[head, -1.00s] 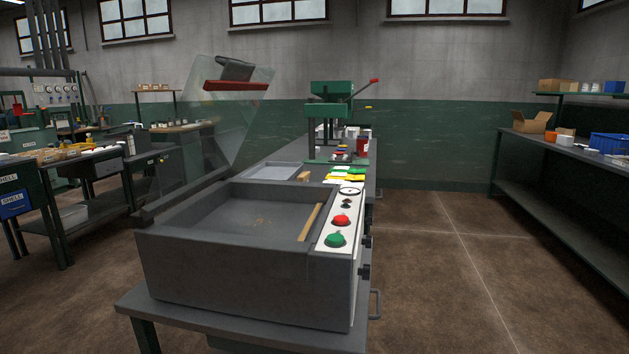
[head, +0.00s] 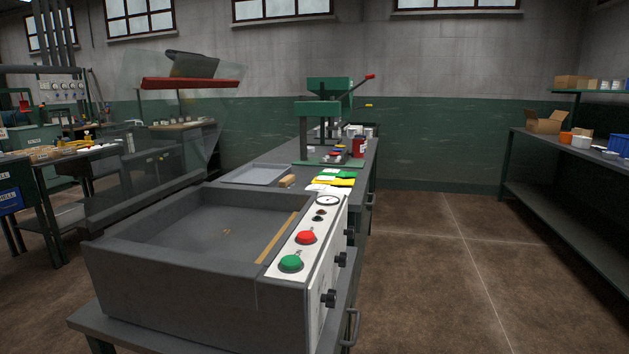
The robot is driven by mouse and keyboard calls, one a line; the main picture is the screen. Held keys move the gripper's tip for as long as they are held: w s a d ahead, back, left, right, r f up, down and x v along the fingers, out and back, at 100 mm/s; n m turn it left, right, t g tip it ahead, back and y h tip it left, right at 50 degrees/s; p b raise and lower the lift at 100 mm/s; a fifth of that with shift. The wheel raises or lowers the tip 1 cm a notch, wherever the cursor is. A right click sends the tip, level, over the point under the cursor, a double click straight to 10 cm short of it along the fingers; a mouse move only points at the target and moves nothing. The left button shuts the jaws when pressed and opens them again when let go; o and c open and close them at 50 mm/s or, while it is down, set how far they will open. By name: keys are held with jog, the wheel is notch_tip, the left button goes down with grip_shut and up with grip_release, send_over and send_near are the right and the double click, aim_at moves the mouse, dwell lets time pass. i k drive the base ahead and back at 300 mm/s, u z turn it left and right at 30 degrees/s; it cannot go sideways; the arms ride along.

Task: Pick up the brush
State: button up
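I cannot clearly make out a brush. A small tan block-like thing (head: 287,181) lies on the bench behind the grey machine, beside a flat grey tray (head: 257,174); it is too small to tell whether it is the brush. My gripper is not in view.
The grey machine (head: 185,310) stands at the front of the bench, its clear lid (head: 166,115) raised. Its panel (head: 308,240) has a red and a green button. Folded cloths (head: 332,181) and a green lever press (head: 322,110) stand further back. The floor to the right (head: 430,260) is clear up to a shelf table (head: 575,205).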

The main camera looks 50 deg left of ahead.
aim_at(288, 182)
jog(key=u, duration=0.05)
jog(key=i, duration=2.25)
jog(key=u, duration=3.5)
jog(key=i, duration=1.15)
